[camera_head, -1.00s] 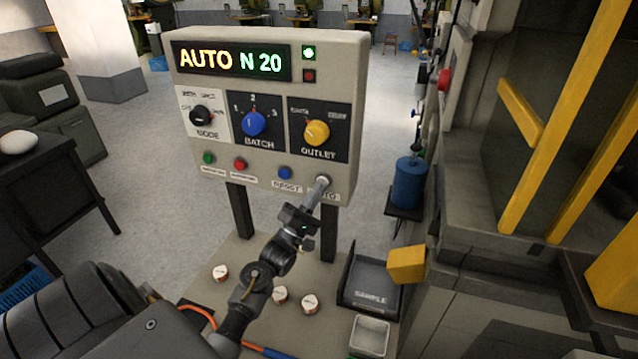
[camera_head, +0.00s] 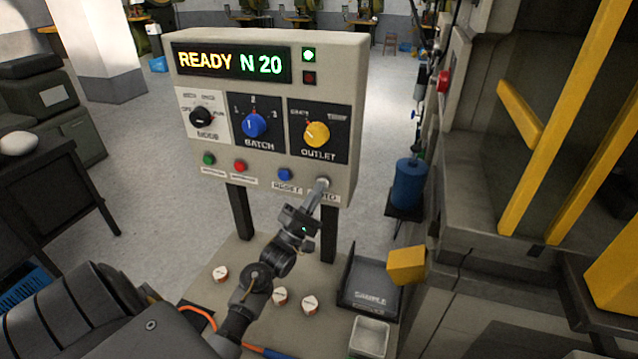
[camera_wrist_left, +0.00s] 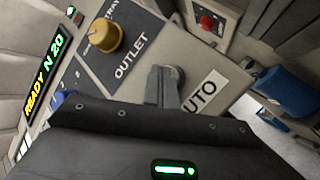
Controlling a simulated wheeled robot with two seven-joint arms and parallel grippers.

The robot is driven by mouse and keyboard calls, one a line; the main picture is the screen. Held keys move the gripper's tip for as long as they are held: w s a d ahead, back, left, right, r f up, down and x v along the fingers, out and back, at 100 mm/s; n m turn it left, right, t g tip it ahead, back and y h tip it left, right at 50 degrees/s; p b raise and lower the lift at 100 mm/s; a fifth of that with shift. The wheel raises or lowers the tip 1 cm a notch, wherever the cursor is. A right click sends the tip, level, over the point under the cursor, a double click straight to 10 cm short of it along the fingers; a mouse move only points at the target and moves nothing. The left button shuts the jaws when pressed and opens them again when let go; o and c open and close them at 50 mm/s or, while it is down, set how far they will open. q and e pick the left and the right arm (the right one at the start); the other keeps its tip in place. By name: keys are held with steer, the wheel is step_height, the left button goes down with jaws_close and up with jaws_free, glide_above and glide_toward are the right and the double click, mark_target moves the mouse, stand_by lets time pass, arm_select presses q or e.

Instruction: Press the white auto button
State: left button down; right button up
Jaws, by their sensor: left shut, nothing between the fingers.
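The control panel (camera_head: 271,45) stands upright with a lit display (camera_head: 232,62) that reads "READY N 20". The white auto button (camera_head: 323,181) sits at the panel's lower right, above the partly covered AUTO label (camera_head: 330,198). In the left wrist view the button (camera_wrist_left: 177,73) shows just behind the fingertips. My left gripper (camera_head: 319,189) is shut and empty, its tips at the button; I cannot tell whether they touch it. The left gripper also shows in the wrist view (camera_wrist_left: 162,80). My right gripper is not in view.
The blue reset button (camera_head: 285,174) is left of the auto button, with red (camera_head: 240,166) and green (camera_head: 208,159) buttons farther left. The yellow outlet knob (camera_head: 317,134) is above.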

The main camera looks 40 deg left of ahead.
arm_select(q)
steer(key=shift+s+d, duration=0.2)
steer(key=shift+s, duration=0.4)
steer(key=shift+p, duration=0.35)
steer(key=s, duration=0.1)
steer(key=s+d+p, duration=0.1)
steer(key=s, duration=0.1)
steer(key=s+p, duration=0.1)
steer(key=shift+s+d, duration=0.35)
steer(key=shift+w, duration=0.1)
